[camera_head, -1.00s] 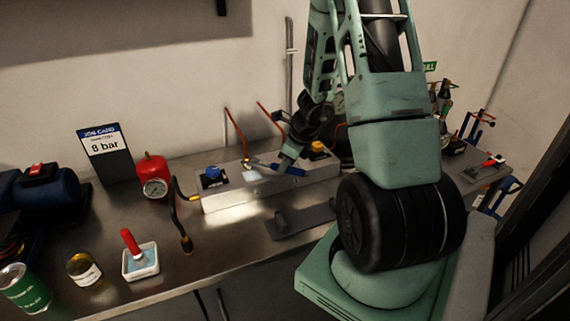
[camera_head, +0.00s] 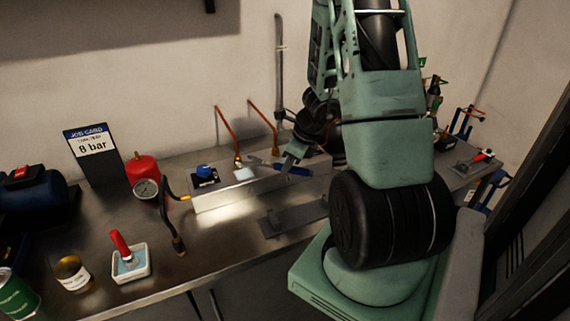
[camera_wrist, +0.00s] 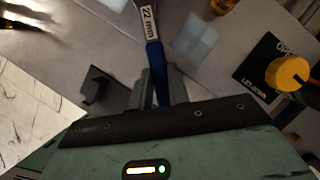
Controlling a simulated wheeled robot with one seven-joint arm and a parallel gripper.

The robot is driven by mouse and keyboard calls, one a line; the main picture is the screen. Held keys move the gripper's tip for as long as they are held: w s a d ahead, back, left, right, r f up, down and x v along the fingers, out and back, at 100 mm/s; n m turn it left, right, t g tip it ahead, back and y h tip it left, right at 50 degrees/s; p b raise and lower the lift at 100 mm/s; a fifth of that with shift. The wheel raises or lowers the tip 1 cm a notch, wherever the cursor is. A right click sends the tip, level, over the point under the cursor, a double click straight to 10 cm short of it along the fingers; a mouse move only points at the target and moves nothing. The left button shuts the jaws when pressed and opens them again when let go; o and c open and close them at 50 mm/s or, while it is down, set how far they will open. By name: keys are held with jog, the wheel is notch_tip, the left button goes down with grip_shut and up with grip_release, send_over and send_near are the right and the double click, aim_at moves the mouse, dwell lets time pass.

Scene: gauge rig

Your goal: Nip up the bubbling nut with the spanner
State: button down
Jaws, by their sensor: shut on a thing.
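My gripper (camera_head: 291,163) is shut on the blue handle of the spanner (camera_head: 293,170), above the pale rig block (camera_head: 225,193). The wrist view shows my gripper (camera_wrist: 163,92), the blue handle and a "22 mm" label on the spanner (camera_wrist: 152,50); its head runs out at the top edge. In the head view the spanner's open end points left, close to the brass nut (camera_head: 238,161) under the left copper pipe. I cannot tell whether they touch. A second brass nut (camera_head: 276,151) sits under the right pipe. I cannot make out bubbles on either.
A yellow knob (camera_wrist: 288,73) shows in the wrist view. A dark plate (camera_head: 290,220) lies in front.

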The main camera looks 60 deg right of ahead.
jog(key=shift+s+d, duration=0.15)
jog(key=shift+s, duration=0.55)
jog(key=shift+r+p, duration=1.9)
jog(key=shift+r, duration=0.45)
jog(key=shift+f, duration=0.1)
